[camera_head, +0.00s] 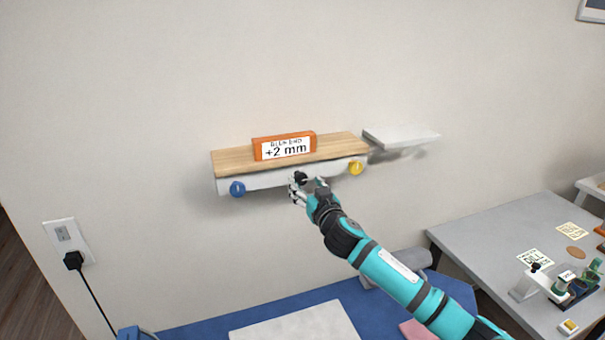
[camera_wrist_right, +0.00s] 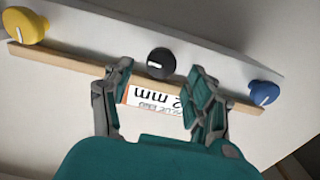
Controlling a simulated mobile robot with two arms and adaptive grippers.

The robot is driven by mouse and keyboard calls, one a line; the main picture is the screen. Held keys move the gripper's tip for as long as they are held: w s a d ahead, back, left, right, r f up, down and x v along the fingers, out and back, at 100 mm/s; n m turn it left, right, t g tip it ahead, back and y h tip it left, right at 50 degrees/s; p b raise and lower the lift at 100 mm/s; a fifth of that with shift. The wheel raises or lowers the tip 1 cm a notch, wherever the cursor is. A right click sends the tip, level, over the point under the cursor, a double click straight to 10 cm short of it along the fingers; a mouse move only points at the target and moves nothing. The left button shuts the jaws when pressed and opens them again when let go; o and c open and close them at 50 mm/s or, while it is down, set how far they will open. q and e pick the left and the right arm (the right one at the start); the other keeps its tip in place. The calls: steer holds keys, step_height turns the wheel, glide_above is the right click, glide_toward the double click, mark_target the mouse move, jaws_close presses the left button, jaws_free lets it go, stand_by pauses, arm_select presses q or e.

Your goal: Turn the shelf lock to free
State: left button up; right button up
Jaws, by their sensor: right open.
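The wall shelf (camera_head: 230,160) has a wooden top and a pale front rail with knobs. A black knob (camera_head: 301,177) sits at the middle of the rail; it also shows in the right wrist view (camera_wrist_right: 161,63), with a white pointer line. A blue knob (camera_head: 237,188) is at the left end and a yellow knob (camera_head: 355,168) at the right end. My right gripper (camera_head: 308,185) is open at the black knob. In the right wrist view its fingers (camera_wrist_right: 160,88) stand apart, on either side of the black knob; I cannot tell whether they touch it. My left gripper is not in view.
An orange block (camera_head: 258,149) with a "+2 mm" label stands on the shelf. A small white shelf (camera_head: 402,136) is to the right. Below are a blue surface (camera_head: 205,327) and a grey table (camera_head: 480,237) with small items. A wall socket (camera_head: 62,236) holds a black plug.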

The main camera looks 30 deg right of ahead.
mark_target(302, 179)
steer(key=shift+x, duration=1.05)
steer(key=shift+w+d+f+p, duration=0.1)
steer(key=shift+w+p, duration=0.2)
steer(key=shift+w, duration=0.4)
steer(key=shift+s, duration=0.15)
steer(key=shift+c, duration=0.6)
steer(key=c, duration=1)
